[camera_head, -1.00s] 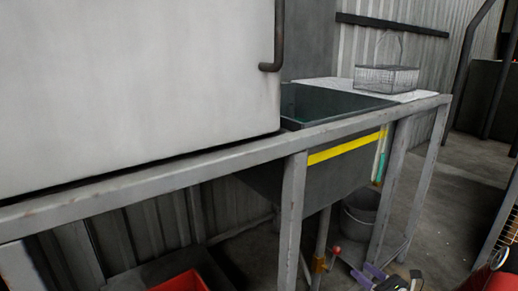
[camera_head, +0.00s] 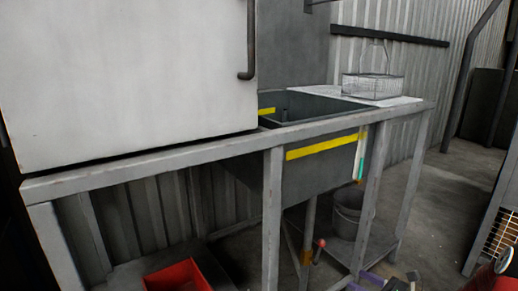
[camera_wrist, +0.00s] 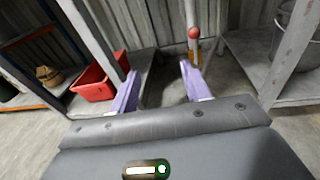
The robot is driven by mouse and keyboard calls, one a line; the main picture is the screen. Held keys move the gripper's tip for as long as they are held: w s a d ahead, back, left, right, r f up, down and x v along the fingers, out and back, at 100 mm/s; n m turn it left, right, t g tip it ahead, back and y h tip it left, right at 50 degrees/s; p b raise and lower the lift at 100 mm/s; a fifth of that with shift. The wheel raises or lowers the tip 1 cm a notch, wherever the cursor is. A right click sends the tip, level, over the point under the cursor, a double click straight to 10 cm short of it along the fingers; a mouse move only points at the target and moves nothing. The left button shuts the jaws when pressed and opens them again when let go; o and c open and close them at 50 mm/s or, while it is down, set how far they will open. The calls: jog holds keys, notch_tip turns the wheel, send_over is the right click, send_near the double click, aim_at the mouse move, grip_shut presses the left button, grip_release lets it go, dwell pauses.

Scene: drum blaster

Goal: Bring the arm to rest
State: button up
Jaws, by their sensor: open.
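My gripper (camera_wrist: 160,82) has two purple fingers, spread apart with nothing between them in the wrist view. It points low toward the space under the grey metal frame bench. Beyond the fingers are a bench leg and a red-knobbed pipe (camera_wrist: 194,34). In the head view only a small purple and dark part of my gripper (camera_head: 372,279) shows at the bottom edge, right of centre. Most of the arm is out of view.
The bench frame (camera_head: 200,152) holds a white cabinet (camera_head: 130,75), a dark sink (camera_head: 315,175) and a wire basket (camera_head: 372,87). Below are a red bin (camera_head: 178,276) and a grey bucket (camera_head: 350,213). Open floor (camera_head: 440,215) lies to the right.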

jog(key=s+a+r+n+g+h+p, duration=0.35)
jog(key=s+a+r+n+g, duration=0.85)
jog(key=a+n, duration=0.4)
jog(key=s+d+r+n+t+h+p, duration=0.1)
jog(key=s+r+n+t+h, duration=0.1)
jog(key=s+r+n+h, duration=0.2)
jog(key=s+d+r+n+t+h+p, duration=0.1)
jog(key=s+r+n+t+h+p, duration=0.1)
jog(key=s+r+n, duration=0.6)
jog(key=shift+s+d+t+h, duration=0.25)
jog(key=shift+s+t+h, duration=0.25)
jog(key=shift+s+h, duration=0.35)
